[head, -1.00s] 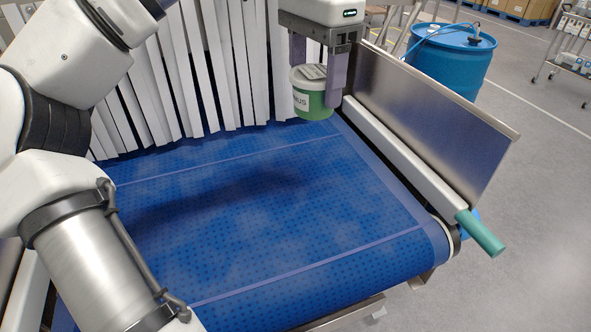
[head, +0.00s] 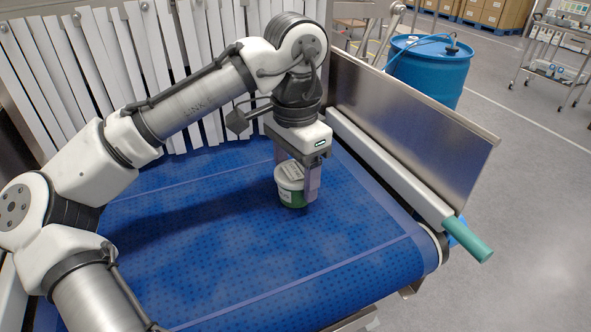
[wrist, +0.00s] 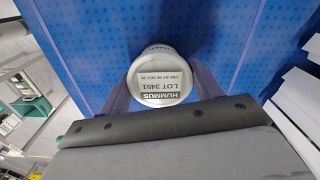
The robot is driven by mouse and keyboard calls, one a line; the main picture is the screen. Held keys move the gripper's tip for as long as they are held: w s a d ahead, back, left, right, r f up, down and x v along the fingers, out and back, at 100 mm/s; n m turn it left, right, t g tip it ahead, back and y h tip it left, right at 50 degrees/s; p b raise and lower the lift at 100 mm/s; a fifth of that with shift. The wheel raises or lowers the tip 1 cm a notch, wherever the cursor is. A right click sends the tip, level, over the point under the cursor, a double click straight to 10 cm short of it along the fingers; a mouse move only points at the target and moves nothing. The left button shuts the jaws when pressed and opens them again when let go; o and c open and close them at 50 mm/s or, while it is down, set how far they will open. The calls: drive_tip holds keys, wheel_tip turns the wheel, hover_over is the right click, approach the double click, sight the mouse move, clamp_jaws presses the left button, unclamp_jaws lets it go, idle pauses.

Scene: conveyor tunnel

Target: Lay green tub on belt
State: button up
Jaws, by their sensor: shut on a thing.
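The green tub (head: 291,186) has a pale lid and a white label band. It is upright at the belt's middle right, with its base at or very near the belt surface; I cannot tell if it touches. My gripper (head: 298,188) points down and is shut on the tub, one finger on each side. In the wrist view the tub's lid (wrist: 160,80) shows a label reading HUMMUS, LOT 3451, between the two fingers (wrist: 160,95). The blue dotted belt (head: 240,250) lies under the tub and shows in the wrist view (wrist: 200,22).
White strip curtains (head: 100,70) hang behind the belt. A metal side guard (head: 410,120) and a rail with a green handle (head: 468,240) run along the right. A blue drum (head: 430,75) stands beyond. The belt's front is clear.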

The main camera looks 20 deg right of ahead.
sight(296, 171)
drive_tip(key=shift+f, duration=0.1)
drive_tip(key=o, duration=1.4)
wheel_tip(296, 171, up, 12)
drive_tip(key=shift+r, duration=0.2)
